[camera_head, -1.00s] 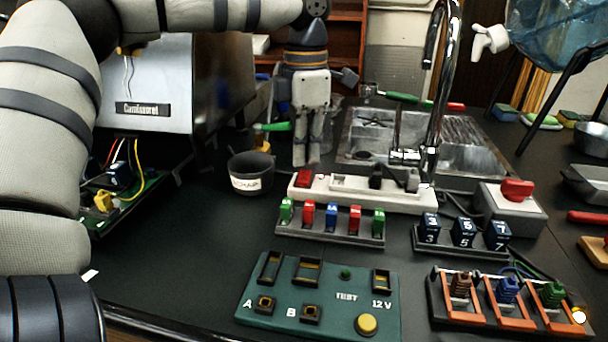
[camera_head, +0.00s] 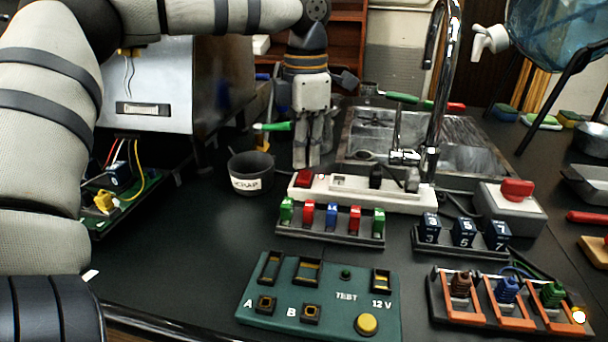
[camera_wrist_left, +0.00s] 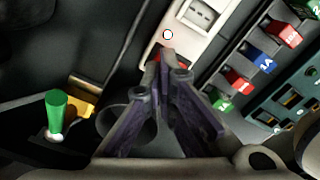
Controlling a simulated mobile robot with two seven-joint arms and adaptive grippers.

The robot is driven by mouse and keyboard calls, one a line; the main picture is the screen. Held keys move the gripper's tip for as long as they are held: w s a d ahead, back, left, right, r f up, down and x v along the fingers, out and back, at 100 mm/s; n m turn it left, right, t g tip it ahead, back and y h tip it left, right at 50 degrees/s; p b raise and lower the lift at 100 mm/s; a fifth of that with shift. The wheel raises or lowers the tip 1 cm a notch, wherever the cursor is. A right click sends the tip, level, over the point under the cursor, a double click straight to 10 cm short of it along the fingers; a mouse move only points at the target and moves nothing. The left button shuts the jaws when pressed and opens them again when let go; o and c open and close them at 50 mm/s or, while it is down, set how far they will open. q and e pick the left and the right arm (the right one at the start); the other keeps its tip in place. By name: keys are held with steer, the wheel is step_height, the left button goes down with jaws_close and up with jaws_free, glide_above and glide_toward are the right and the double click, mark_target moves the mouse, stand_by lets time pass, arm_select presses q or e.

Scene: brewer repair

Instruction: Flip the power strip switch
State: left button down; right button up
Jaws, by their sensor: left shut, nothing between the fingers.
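The white power strip (camera_head: 360,190) lies on the black counter behind the rack of coloured fuses. Its red switch (camera_head: 304,178) is at the strip's left end. My left gripper (camera_head: 306,162) points down just above and behind that end, shut and empty. In the left wrist view the closed fingertips (camera_wrist_left: 165,68) overlap the red switch (camera_wrist_left: 180,62) and partly hide it; I cannot tell whether they touch it. The power strip (camera_wrist_left: 185,35) runs up and right from there. My right gripper is not in view.
A dark scrap cup (camera_head: 251,175) stands left of the strip. The fuse rack (camera_head: 330,234) is in front, with a green test panel (camera_head: 290,318) nearer. A grey box with a red knob (camera_head: 517,190) is at right, the sink and tall faucet (camera_head: 437,110) behind.

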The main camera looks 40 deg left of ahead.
mark_target(305, 173)
arm_select(q)
steer(key=shift+f, duration=1)
stand_by(0.3)
steer(key=shift+r, duration=3.5)
